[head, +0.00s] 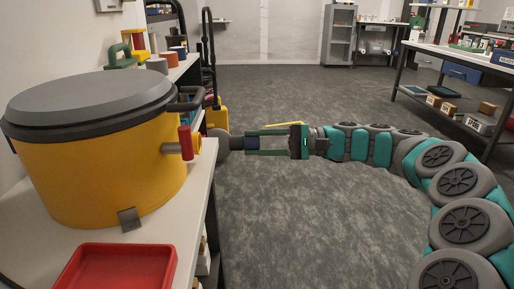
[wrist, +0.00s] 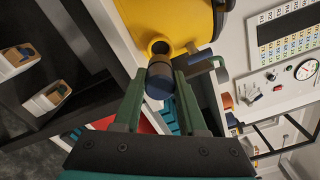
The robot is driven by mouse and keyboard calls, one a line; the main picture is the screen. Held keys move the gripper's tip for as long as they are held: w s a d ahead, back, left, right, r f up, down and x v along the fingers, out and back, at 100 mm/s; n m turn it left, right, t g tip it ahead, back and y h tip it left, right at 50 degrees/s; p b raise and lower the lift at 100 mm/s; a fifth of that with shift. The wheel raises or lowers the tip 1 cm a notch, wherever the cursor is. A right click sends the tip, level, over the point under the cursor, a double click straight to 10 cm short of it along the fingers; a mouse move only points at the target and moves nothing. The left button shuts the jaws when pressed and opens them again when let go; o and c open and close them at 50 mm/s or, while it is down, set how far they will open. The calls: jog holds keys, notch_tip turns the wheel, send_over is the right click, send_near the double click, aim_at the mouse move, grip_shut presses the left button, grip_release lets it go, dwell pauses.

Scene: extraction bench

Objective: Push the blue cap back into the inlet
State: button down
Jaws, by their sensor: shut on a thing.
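The blue cap (wrist: 159,84) is a short dark blue cylinder with a grey far end. It sits between the fingertips of my gripper (wrist: 160,88), which is shut on it. In the head view, my gripper (head: 248,143) reaches in from the right, level, with the cap's grey end towards the vessel. The inlet (wrist: 161,47) is a short yellow tube with a dark round mouth on the yellow vessel (head: 100,160). The cap's grey end is right by the mouth and overlaps its edge in the wrist view; I cannot tell whether they touch.
A red valve handle (head: 186,143) and the vessel's dark side handle (head: 186,99) are close to the inlet. A red tray (head: 118,268) lies on the white bench in front of the vessel. The floor (head: 310,225) right of the bench is clear.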

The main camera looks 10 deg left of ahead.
aim_at(243, 142)
jog(key=shift+r+p, duration=0.2)
jog(key=shift+p, duration=0.1)
jog(key=shift+x, duration=2.85)
jog(key=shift+f, duration=0.1)
jog(key=shift+p, duration=0.8)
jog(key=shift+x, duration=1.9)
jog(key=shift+c, duration=2)
grip_release()
